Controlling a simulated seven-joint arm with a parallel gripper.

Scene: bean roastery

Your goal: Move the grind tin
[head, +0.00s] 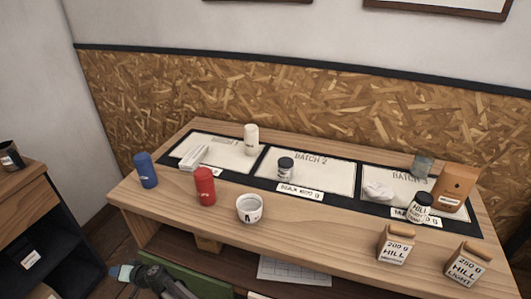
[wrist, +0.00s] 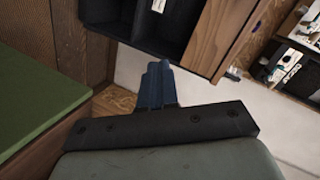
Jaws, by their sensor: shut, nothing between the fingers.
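No label I can read says which container is the grind tin. On the wooden table stand a blue cylinder (head: 147,170) at the left end, a red cylinder (head: 204,187) near the front edge, and a white cylinder (head: 251,139) at the back. A small dark-lidded jar (head: 285,169) stands on the middle mat panel; a similar jar (head: 419,208) stands at the right. My gripper (head: 118,272) is low at the front left, below the tabletop and apart from all of these. In the wrist view its fingers (wrist: 155,85) are together and empty.
The table (head: 320,222) carries a black-edged mat with batch panels, a white cup (head: 249,208), a crumpled white item (head: 378,191), a glass (head: 422,166), an orange bag (head: 455,187) and two labelled bags (head: 395,246) (head: 467,264). A dark-shelved cabinet (head: 28,215) stands left.

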